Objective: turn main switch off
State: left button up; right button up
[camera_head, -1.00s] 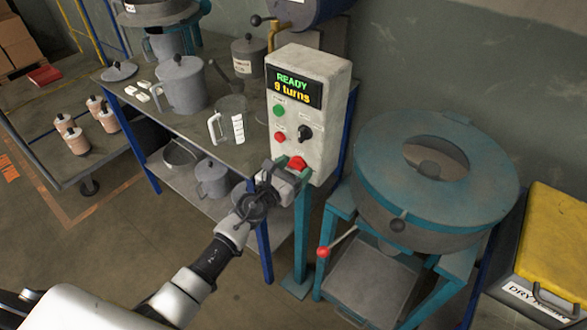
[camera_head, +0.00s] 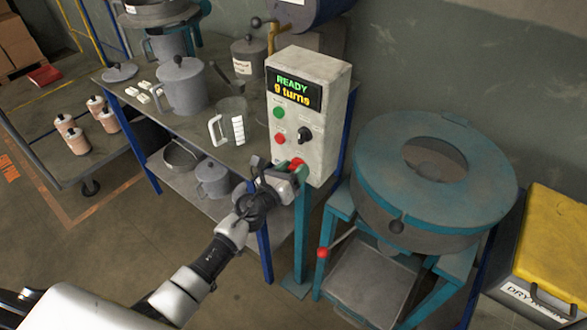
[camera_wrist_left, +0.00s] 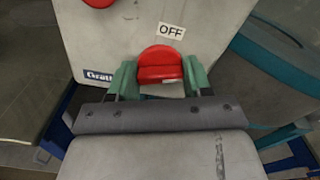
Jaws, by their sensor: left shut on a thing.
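The control box (camera_head: 284,150) is a pale upright panel with a lit display (camera_head: 294,90) reading READY and 9 turns. The red main switch (camera_head: 297,163) is a knob low on its front face. In the left wrist view the red knob (camera_wrist_left: 160,62) sits just below an OFF label (camera_wrist_left: 171,30). My left gripper (camera_wrist_left: 160,78) has its green fingers on either side of the knob, shut on it. In the head view the left gripper (camera_head: 292,172) hides part of the knob. My right gripper is not in view.
A green button (camera_head: 279,112), a red button (camera_head: 280,139) and a black selector (camera_head: 304,134) sit higher on the panel. A bench with a grey pot (camera_head: 182,86) and a jug (camera_head: 226,129) stands left. A round teal machine (camera_head: 380,165) stands close on the right.

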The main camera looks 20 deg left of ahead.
pick_arm(q)
jog(key=n+p, duration=0.2)
jog(key=n, duration=1.1)
jog(key=shift+n, duration=0.4)
jog(key=o, duration=0.9)
jog(key=v, duration=1.1)
jog(key=shift+b, duration=0.4)
jog(key=shift+f, duration=0.1)
